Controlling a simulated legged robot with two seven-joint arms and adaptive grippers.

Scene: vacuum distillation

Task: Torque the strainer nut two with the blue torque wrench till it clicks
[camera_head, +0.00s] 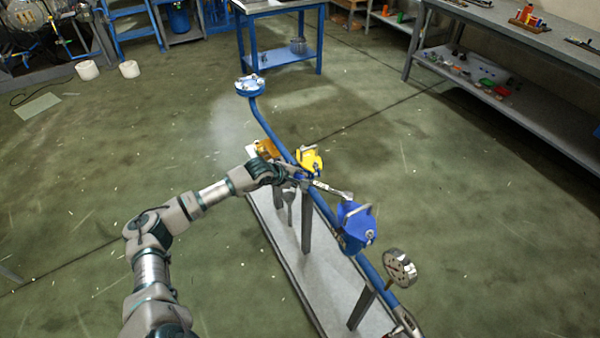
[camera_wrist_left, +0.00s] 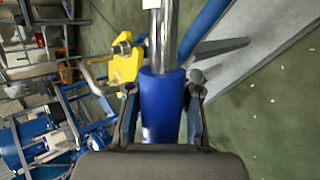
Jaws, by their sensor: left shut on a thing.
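My left gripper (camera_head: 291,173) is over the blue pipe, shut on the blue torque wrench. In the left wrist view, the wrench's blue handle (camera_wrist_left: 162,106) lies between the two fingers (camera_wrist_left: 160,95), with its silver shaft running away from them. In the head view the wrench's silver shaft (camera_head: 328,188) reaches right from the gripper to the top of the blue strainer (camera_head: 354,226). The wrench head is close to the strainer; I cannot tell whether it is seated on a nut. Strainer nut two is too small to make out. My right gripper is not in view.
The blue pipe (camera_head: 272,132) runs on grey posts above a pale base plate (camera_head: 300,272). A yellow valve part (camera_head: 311,160) is just behind the gripper. A round gauge (camera_head: 399,268) stands right of the strainer. Benches line the back and right; open floor lies between.

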